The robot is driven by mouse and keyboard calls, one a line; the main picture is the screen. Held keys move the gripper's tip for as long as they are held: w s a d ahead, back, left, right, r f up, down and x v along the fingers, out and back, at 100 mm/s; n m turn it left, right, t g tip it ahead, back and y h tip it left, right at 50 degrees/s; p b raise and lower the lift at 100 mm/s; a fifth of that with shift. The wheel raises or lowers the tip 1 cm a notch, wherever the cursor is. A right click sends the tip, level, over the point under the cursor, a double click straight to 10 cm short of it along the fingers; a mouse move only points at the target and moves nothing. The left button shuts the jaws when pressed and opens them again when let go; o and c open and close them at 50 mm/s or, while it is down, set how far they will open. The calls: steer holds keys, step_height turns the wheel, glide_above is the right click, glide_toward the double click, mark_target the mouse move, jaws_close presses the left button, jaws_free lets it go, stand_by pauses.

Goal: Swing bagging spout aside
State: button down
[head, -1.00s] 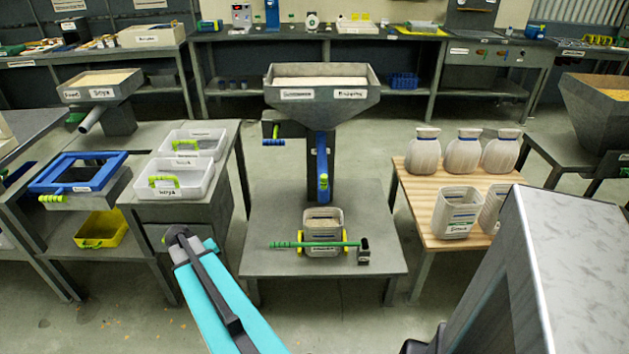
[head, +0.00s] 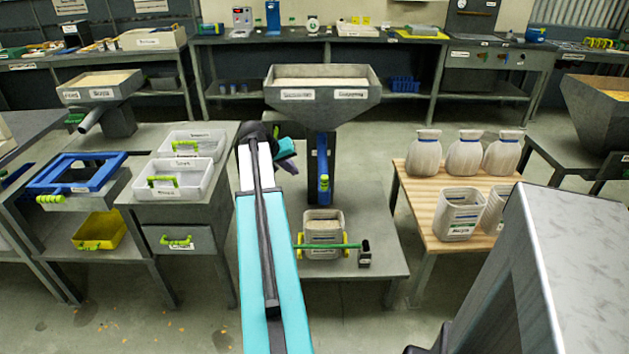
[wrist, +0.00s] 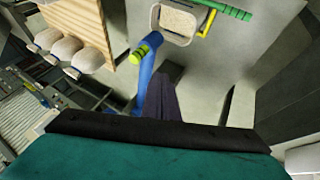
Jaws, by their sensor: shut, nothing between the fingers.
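The bagging spout (head: 323,165) is a blue arm with a yellow-green end, hanging at the front of the dark column under the hopper (head: 322,90). In the wrist view the spout (wrist: 147,75) runs upward, its yellow-green band towards the top. My gripper (wrist: 170,72) is shut and empty, its dark fingers close beside the spout; whether they touch it I cannot tell. In the head view my teal wrist (head: 287,155) is left of the spout, and the fingers are not clear there.
A grain-filled container (head: 323,226) with a green bar across it stands on the low table below the spout. White sacks (head: 466,152) stand on the wooden table (head: 412,190) at right. White bins (head: 180,176) are at left.

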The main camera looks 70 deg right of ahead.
steer(key=shift+s+d, duration=0.1)
stand_by(0.3)
steer(key=s+d+f, duration=0.5)
steer(key=d+f, duration=0.2)
steer(key=f, duration=0.1)
steer(key=shift+s+d+p, duration=0.15)
steer(key=shift+d+p, duration=0.15)
steer(key=shift+d, duration=0.1)
stand_by(0.4)
steer(key=shift+s, duration=0.1)
